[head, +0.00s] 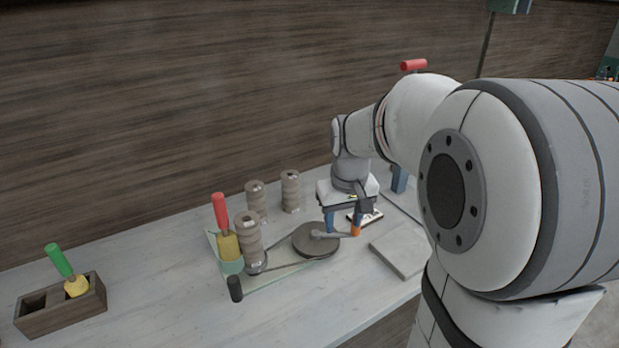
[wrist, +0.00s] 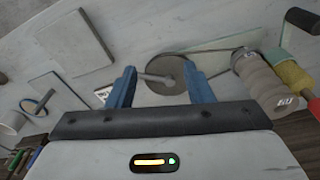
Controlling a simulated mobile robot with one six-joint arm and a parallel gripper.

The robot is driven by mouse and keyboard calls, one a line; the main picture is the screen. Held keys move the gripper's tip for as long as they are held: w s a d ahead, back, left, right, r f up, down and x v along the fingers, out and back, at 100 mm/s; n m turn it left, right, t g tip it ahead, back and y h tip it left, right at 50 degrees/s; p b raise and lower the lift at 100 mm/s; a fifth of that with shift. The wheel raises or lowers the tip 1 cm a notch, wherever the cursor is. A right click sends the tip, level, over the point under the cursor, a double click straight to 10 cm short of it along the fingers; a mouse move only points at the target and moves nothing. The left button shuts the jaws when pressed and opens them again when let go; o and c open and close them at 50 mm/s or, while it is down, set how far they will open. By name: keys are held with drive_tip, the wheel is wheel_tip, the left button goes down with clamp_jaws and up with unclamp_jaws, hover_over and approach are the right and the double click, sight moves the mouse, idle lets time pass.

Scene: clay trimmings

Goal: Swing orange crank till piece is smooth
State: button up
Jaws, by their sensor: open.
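The orange crank handle (head: 357,229) stands at the end of a grey crank arm on a dark round wheel (head: 310,243). A belt runs from the wheel to the base of a ribbed grey-brown piece (head: 247,232). A yellow sponge (head: 229,247) with a red handle is beside the piece. My gripper (head: 345,223) is open over the crank, its blue fingers apart and pointing down. One finger is close above the orange handle; I cannot tell whether they touch. In the wrist view the crank arm (wrist: 155,78) shows between the fingers, and the orange handle is hidden. The ribbed piece (wrist: 257,78) is at right.
Two more ribbed pieces, one (head: 257,193) and another (head: 290,191), stand behind the wheel. A black knob (head: 235,288) stands at the front. A flat grey slab (head: 398,250) lies right of the crank. A wooden box (head: 60,308) with a green-handled sponge is far left.

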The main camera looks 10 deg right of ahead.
drive_tip(key=shift+g, duration=0.7)
drive_tip(key=w+d+f, duration=0.2)
drive_tip(key=w+d, duration=0.1)
drive_tip(key=w, duration=0.1)
drive_tip(key=w+d+f+p, duration=0.1)
drive_tip(key=w+d+f, duration=0.1)
drive_tip(key=w+d, duration=0.1)
drive_tip(key=w+d+f, duration=0.2)
drive_tip(key=w, duration=0.3)
drive_tip(key=shift+w+d+f, duration=0.15)
drive_tip(key=shift+d, duration=0.25)
drive_tip(key=shift+w+d+f+p, duration=0.15)
drive_tip(key=shift+f+p, duration=0.15)
drive_tip(key=shift+f, duration=0.2)
wheel_tip(320, 180, down, 7)
drive_tip(key=shift+f+p, duration=0.1)
drive_tip(key=shift+p, duration=0.4)
clamp_jaws()
